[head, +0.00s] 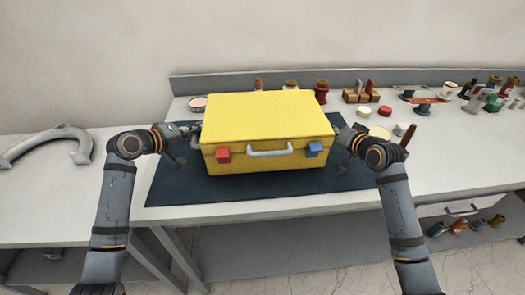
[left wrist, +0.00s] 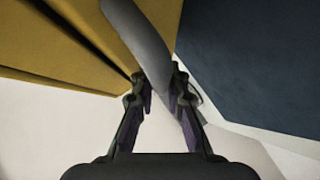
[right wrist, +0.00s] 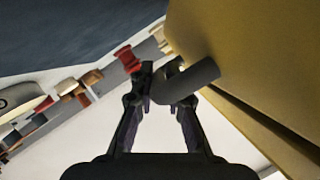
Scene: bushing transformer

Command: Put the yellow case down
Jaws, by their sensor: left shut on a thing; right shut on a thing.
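The yellow case (head: 268,125) is closed and level over the dark mat (head: 170,187) in the head view. Its front has a grey handle (head: 270,150), a red latch (head: 223,154) and a blue latch (head: 314,149). My left gripper (head: 193,133) is at the case's left side, shut on a grey side handle (left wrist: 150,45). My right gripper (head: 342,135) is at the right side, shut on the other grey side handle (right wrist: 192,82). I cannot tell for sure whether the case's underside touches the mat.
Bottles and jars stand behind the case and to the right on the table (head: 190,116). A red lid (head: 385,110) and a shallow dish (head: 380,132) are close to my right gripper. A large grey curved handle (head: 48,142) lies at the left. The mat's front strip is clear.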

